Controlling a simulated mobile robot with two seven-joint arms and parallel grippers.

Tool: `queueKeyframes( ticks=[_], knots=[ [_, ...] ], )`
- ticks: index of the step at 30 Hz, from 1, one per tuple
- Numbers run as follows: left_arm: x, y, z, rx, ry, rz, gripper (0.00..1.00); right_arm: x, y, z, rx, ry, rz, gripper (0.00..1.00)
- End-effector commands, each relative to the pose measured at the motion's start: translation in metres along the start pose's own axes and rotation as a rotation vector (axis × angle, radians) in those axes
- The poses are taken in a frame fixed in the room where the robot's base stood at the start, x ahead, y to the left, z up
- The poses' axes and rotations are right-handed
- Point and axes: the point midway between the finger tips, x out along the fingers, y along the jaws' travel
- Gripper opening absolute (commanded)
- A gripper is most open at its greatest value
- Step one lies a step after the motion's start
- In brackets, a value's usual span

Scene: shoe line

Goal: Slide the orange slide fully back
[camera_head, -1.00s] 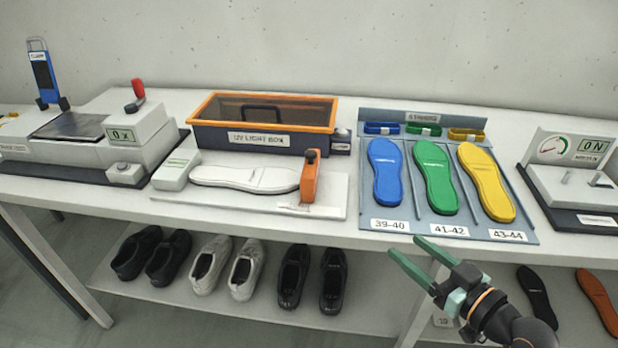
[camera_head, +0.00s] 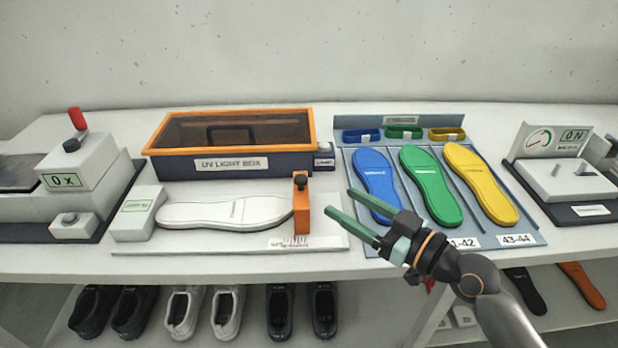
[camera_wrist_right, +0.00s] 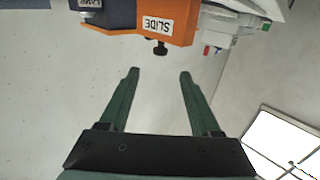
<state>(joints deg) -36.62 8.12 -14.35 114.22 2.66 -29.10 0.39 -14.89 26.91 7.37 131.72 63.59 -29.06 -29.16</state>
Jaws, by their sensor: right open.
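The orange slide (camera_head: 302,208) stands upright at the right end of a white gauge plate (camera_head: 325,238), beside the toe of a white sole (camera_head: 225,213). A dark knob tops the slide. In the right wrist view the orange slide (camera_wrist_right: 183,20), labelled SLIDE, is ahead of the fingertips with its dark knob pointing toward them. My right gripper (camera_head: 342,214) is open and empty, to the right of the slide and apart from it. In the wrist view its two green fingers (camera_wrist_right: 158,75) are spread with nothing between them. My left gripper is not in view.
A UV light box (camera_head: 233,168) with an orange rim stands behind the plate. A rack (camera_head: 398,121) with blue, green and yellow insoles is at the right, partly behind my right gripper. Several shoes stand on the lower shelf.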

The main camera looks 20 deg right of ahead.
Motion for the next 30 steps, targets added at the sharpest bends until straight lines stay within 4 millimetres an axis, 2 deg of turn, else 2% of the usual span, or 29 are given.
queueKeyframes(
  ticks=[9,15,21,28,30],
  knots=[
    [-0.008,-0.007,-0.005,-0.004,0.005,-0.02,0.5,0.057,0.0,-0.002,0.004,0.003,0.001,0.64],
    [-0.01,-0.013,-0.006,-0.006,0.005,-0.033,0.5,0.082,0.0,-0.001,0.002,0.001,0.001,0.64],
    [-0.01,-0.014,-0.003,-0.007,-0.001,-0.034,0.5,0.092,-0.001,0.0,0.001,-0.001,-0.002,0.64],
    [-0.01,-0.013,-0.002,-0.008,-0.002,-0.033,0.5,0.092,-0.001,0.001,0.0,-0.002,-0.001,0.64],
    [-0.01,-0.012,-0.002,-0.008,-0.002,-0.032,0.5,0.092,-0.001,0.001,0.0,-0.001,-0.001,0.57]
  ],
)
